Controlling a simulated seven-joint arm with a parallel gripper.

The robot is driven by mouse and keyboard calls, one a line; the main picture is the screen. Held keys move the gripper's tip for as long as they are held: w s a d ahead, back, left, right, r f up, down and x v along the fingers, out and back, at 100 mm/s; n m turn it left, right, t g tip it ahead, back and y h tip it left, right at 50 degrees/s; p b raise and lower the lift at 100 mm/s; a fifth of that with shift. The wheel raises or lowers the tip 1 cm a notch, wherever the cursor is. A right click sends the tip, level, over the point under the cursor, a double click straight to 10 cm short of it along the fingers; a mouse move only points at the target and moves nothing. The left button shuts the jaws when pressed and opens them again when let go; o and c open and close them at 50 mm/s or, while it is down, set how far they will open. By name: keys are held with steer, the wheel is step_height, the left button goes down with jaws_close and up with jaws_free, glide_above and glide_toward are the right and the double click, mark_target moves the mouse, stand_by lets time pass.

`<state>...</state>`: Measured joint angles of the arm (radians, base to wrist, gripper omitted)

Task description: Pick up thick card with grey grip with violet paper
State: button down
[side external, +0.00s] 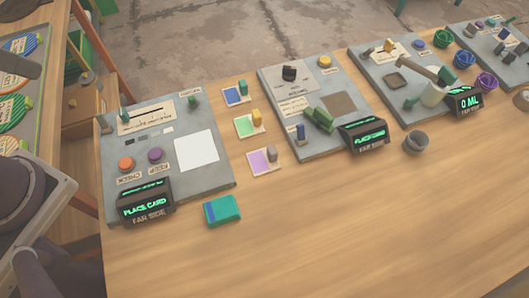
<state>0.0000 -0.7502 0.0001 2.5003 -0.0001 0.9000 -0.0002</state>
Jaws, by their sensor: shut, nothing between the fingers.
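The card with violet paper and a grey grip (261,162) lies flat on the wooden table, in the gap between the left and middle stations. Its grey grip stands up near its right edge. It is the nearest of three cards in a column. Behind it lie a card with green paper and a yellow grip (244,127) and a card with blue paper and a green grip (233,97). Nothing touches the violet card. My gripper does not show in this view.
The left station (212,187) has a white square, buttons and a "PLACE CARD" display (146,207). A teal block (222,210) lies in front. The middle station (268,88) stands right of the cards. A grey cup (416,142) stands further right. The front table is clear.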

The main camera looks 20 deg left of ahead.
steer(key=c, duration=1.1)
jaws_free()
steer(key=shift+c, duration=0.2)
steer(key=w+d+f+n+g+h, duration=0.8)
steer(key=w+d+f+g, duration=0.2)
steer(key=w+d+f, duration=0.6)
steer(key=n+h, duration=0.4)
steer(key=n, duration=0.1)
glide_toward(270, 147)
steer(key=d+f, duration=0.2)
steer(key=shift+s+f+g, duration=0.15)
steer(key=shift+f+g, duration=0.15)
steer(key=shift+g, duration=0.1)
steer(key=shift+s+d+f+n+h, duration=0.1)
steer(key=shift+d+f+n+h, duration=0.15)
steer(key=shift+d+n+h, duration=0.05)
steer(key=x, duration=0.6)
steer(key=shift+s+d+r, duration=0.2)
steer(key=shift+s+d, duration=0.05)
steer(key=shift+d, duration=0.05)
